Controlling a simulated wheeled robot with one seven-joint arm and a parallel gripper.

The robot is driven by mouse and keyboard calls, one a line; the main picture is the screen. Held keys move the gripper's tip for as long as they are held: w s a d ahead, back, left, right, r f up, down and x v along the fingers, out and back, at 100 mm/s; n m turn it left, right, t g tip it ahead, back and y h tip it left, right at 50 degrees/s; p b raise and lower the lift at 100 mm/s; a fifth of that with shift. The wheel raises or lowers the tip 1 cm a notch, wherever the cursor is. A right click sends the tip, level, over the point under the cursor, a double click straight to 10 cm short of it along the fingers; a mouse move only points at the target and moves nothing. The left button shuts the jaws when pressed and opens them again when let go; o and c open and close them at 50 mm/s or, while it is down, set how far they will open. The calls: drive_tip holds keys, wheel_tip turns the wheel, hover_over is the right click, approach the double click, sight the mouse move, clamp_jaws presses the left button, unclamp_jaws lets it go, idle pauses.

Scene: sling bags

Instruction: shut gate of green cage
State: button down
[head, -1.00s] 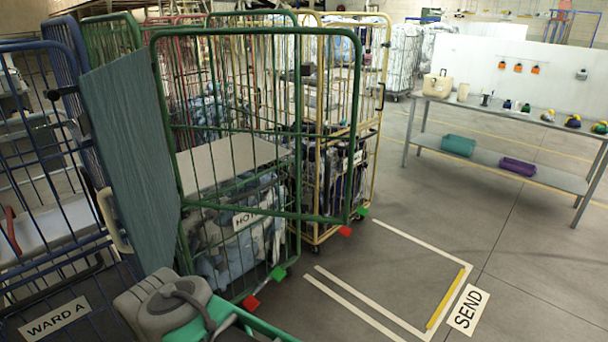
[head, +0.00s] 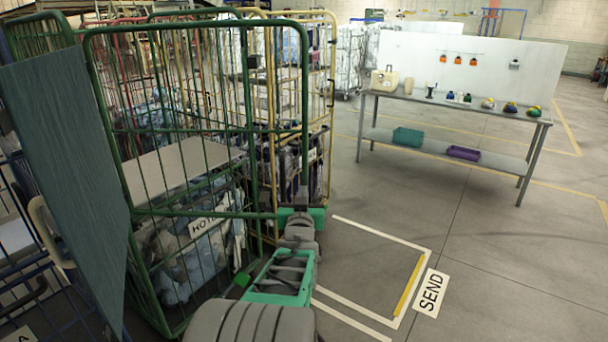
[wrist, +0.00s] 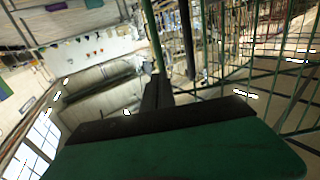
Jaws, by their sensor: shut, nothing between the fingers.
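The green cage (head: 133,262) stands at the left in the head view, with a shelf and bagged laundry inside and a "HO..." label partly hidden. Its gate, a green barred frame (head: 190,213), stands ajar, with its free right edge out past the cage's right post (head: 249,120). My gripper (head: 302,192) is shut and empty at the lower corner of that free edge. In the wrist view, the dark fingers (wrist: 157,88) point toward a green upright bar (wrist: 155,35). I cannot tell whether they touch it.
A yellow cage (head: 331,110) stands behind the green one. A blue-green board (head: 75,190) and a blue cage (head: 65,300) crowd the left. A grey table (head: 440,104) stands at the back right. The floor by the SEND sign (head: 430,294) is clear.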

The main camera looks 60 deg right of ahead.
sight(304, 169)
drive_tip(key=p+x, duration=0.3)
drive_tip(key=x, duration=0.9)
